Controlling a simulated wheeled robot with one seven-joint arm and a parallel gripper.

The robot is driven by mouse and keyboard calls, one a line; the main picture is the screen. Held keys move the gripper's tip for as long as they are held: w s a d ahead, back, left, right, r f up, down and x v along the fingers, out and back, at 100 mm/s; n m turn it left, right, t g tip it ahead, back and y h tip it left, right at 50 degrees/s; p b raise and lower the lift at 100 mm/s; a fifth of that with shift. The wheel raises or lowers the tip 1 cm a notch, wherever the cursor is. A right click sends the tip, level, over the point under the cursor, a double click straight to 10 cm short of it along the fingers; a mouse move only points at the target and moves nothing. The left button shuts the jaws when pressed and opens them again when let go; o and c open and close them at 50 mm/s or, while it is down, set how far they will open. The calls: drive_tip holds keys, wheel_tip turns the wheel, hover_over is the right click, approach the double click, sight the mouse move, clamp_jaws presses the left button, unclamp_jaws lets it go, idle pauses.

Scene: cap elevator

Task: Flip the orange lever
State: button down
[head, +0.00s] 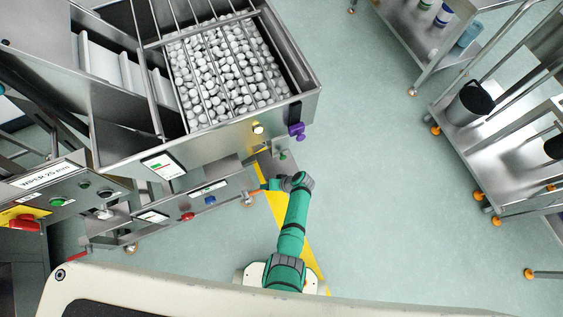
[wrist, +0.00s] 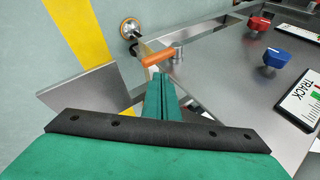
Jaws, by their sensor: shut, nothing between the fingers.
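The orange lever (wrist: 157,57) is a short rounded handle on a silver pivot at the edge of the machine's metal panel. It shows in the wrist view just beyond my fingertips, and as a small orange bar in the head view (head: 256,191). My gripper (wrist: 160,76) is shut with its green fingers together and nothing between them. The fingertips point at the lever and look very near it; I cannot tell whether they touch. In the head view my gripper (head: 268,186) is beside the machine's lower front, partly hidden by my arm.
A red knob (wrist: 260,22), a blue knob (wrist: 277,57) and a TRACK display (wrist: 300,102) sit on the panel right of the lever. A hopper (head: 308,105) of white caps stands above. Carts (head: 480,150) stand right; the floor between is clear.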

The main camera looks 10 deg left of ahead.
drive_tip(key=d+r, duration=0.3)
drive_tip(key=d, duration=0.4)
drive_tip(key=shift+w+r, duration=0.2)
drive_tip(key=shift+w, duration=0.2)
drive_tip(key=shift+d, duration=0.1)
drive_tip(key=s+d+f+m+t+h, duration=0.1)
drive_tip(key=s+d+f+t+h, duration=0.2)
drive_tip(key=s, duration=0.5)
drive_tip(key=s+d+r+m+t+h, duration=0.1)
drive_tip(key=s+d+r+t+h, duration=0.25)
drive_tip(key=s+r, duration=0.5)
drive_tip(key=s+r+t, duration=0.2)
drive_tip(key=r, duration=1.1)
drive_tip(key=s+a+r+t, duration=0.1)
drive_tip(key=s+r+t, duration=0.1)
drive_tip(key=r, duration=1)
drive_tip(key=s+a+r+t+h, duration=0.1)
drive_tip(key=r+t, duration=0.3)
drive_tip(key=r, duration=0.9)
drive_tip(key=shift+s+a+r, duration=0.15)
drive_tip(key=shift+s+r, duration=0.2)
drive_tip(key=shift+s, duration=0.4)
